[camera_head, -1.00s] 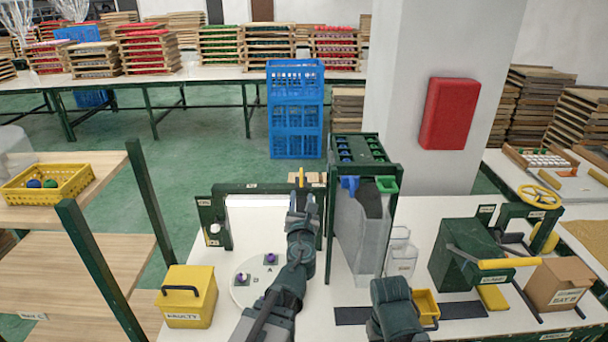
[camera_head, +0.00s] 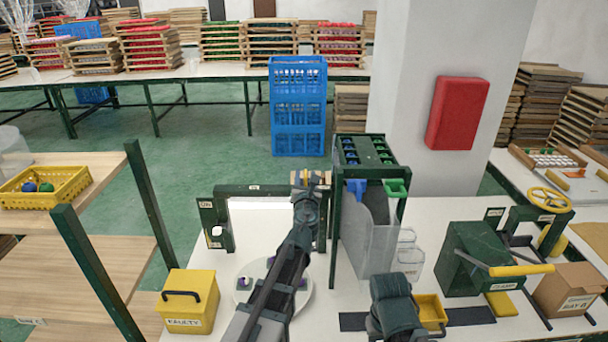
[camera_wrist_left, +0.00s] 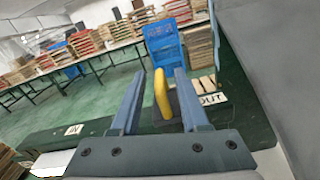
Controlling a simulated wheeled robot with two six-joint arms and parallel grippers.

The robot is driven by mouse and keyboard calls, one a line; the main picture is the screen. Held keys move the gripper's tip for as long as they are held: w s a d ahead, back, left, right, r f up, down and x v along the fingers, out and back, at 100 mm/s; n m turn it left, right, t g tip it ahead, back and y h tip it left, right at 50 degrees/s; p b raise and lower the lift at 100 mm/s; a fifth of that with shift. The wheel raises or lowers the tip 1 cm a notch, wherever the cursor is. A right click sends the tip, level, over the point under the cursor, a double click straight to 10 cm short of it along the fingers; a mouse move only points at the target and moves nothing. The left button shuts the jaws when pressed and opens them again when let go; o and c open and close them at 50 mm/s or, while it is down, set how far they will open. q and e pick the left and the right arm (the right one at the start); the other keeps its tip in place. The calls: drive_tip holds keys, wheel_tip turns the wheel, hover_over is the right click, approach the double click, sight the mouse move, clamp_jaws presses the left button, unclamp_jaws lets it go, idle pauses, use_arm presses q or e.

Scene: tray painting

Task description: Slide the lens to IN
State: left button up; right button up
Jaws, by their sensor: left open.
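The lens shows as an upright yellow handle on a dark block; in the left wrist view the handle (camera_wrist_left: 162,95) stands between my left fingers. It is close to the OUT label (camera_wrist_left: 212,99) on the dark green rail, while the IN label (camera_wrist_left: 73,130) is far to the left. My left gripper (camera_wrist_left: 158,88) is open, with a blue-grey finger on each side of the handle; contact cannot be told. In the head view my left gripper (camera_head: 312,182) is at the right end of the frame rail (camera_head: 252,188) and largely hides the handle.
A clear-sided hopper (camera_head: 370,235) in a green frame stands just right of my left gripper. A white turntable (camera_head: 243,295) lies below my left arm.

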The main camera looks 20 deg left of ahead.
use_arm(q)
drive_tip(key=shift+w+a, duration=0.15)
drive_tip(key=shift+w, duration=0.2)
clamp_jaws()
idle(1.2)
